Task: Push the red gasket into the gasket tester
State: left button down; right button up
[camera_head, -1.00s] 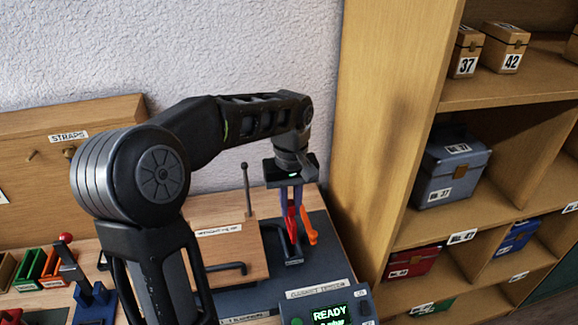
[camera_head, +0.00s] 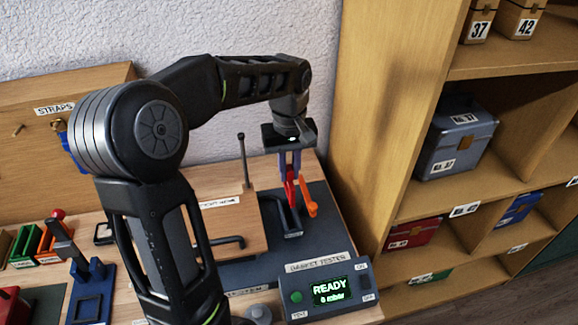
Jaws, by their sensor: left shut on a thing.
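My left gripper (camera_head: 290,172) points down at the back right of the bench, its fingers shut on the red gasket (camera_head: 290,188). The red gasket hangs just above or at a dark slotted fixture (camera_head: 290,222); I cannot tell whether they touch. An orange part (camera_head: 308,197) shows right beside the red gasket. The gasket tester (camera_head: 328,287) stands at the front right of the bench, with a green screen reading READY, a green button and an ON/OFF switch. My right gripper is out of view.
A wooden box (camera_head: 228,232) with a handle and an upright rod stands left of the fixture. Blue holder (camera_head: 90,290), green and orange bins (camera_head: 38,243) are at left. A wooden shelf unit (camera_head: 378,130) with numbered boxes borders the bench at right.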

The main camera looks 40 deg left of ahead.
aim_at(289, 192)
pick_arm(q)
jog(key=shift+f+b, duration=2.4)
jog(key=shift+f, duration=1.1)
jog(key=shift+f+b, duration=1.35)
jog(key=shift+f, duration=0.35)
jog(key=c, duration=1.1)
grip_release()
jog(key=shift+f, duration=0.1)
jog(key=shift+o, duration=0.2)
jog(key=shift+s+d+r+p, duration=0.1)
jog(key=shift+r+p, duration=1.05)
jog(key=shift+r, duration=0.45)
jog(key=shift+r+p, duration=1.95)
jog(key=shift+r, duration=0.55)
